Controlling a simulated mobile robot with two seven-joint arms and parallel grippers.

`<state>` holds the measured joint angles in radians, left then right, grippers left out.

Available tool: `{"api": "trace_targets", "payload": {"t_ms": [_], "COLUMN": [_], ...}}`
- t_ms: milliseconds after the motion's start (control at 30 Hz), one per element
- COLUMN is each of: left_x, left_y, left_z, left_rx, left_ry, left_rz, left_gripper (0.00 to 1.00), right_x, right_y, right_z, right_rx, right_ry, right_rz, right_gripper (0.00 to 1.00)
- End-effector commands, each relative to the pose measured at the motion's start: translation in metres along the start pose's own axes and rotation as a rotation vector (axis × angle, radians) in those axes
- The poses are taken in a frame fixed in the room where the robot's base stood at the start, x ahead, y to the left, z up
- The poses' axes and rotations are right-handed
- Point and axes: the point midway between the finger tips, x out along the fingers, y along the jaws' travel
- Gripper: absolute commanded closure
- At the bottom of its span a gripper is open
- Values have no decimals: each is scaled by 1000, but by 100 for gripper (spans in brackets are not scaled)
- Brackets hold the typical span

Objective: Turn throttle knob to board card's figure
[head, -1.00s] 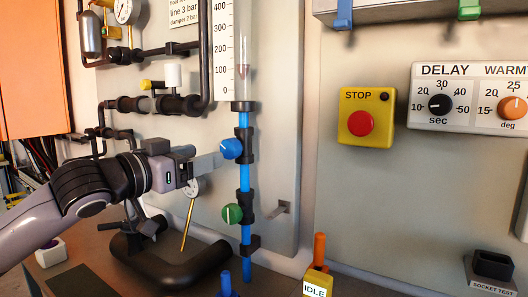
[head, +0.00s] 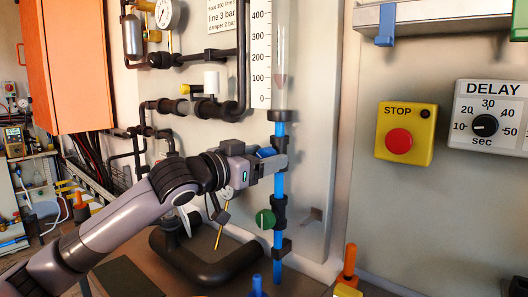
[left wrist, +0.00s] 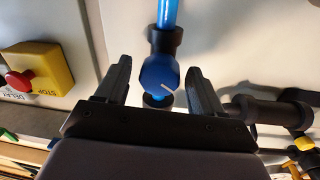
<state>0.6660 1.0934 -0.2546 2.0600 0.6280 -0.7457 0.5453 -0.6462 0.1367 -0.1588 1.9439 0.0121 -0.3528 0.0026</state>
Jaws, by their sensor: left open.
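A blue knob (head: 266,152) sits on the blue vertical pipe, mostly hidden behind my left gripper (head: 278,163) in the head view. In the left wrist view the blue knob (left wrist: 158,72), with a white pointer line, stands between the two open fingers of my left gripper (left wrist: 160,82). Gaps show on both sides of it. A green knob (head: 265,219) with a white line is lower on the same pipe. I cannot tell by label which knob is the throttle. The board card (head: 222,16) at the top reads line 3 bar, damper 2 bar; its top line is blurred. My right gripper is out of view.
A scale tube (head: 281,60) marked to 400 stands above the knobs. A stop button (head: 399,141) and a delay dial (head: 485,125) are on the right. Dark pipes (head: 190,108) and a gauge (head: 167,13) are at left. A thick black pipe (head: 195,272) lies below my arm.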

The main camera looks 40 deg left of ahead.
Motion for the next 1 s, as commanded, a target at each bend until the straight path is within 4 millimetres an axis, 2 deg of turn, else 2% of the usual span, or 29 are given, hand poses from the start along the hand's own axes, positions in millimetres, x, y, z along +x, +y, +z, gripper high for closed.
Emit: {"api": "trace_targets", "payload": {"t_ms": [367, 400, 533, 833, 1000], "left_x": [5, 5, 4, 4, 4], "left_y": [0, 0, 0, 1, 1], "left_z": [1, 1, 0, 0, 1], "left_rx": [1, 1, 1, -22, -92], "left_ry": [-1, -1, -1, 1, 6], "left_rz": [1, 1, 1, 2, 2], "left_gripper": [32, 45, 86, 86, 86], "right_x": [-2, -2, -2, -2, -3], "right_y": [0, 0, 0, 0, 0], "right_z": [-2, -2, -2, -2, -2], "right_rx": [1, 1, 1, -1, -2], "right_ry": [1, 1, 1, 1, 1], "right_rz": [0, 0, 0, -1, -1], "right_gripper": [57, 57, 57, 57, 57]}}
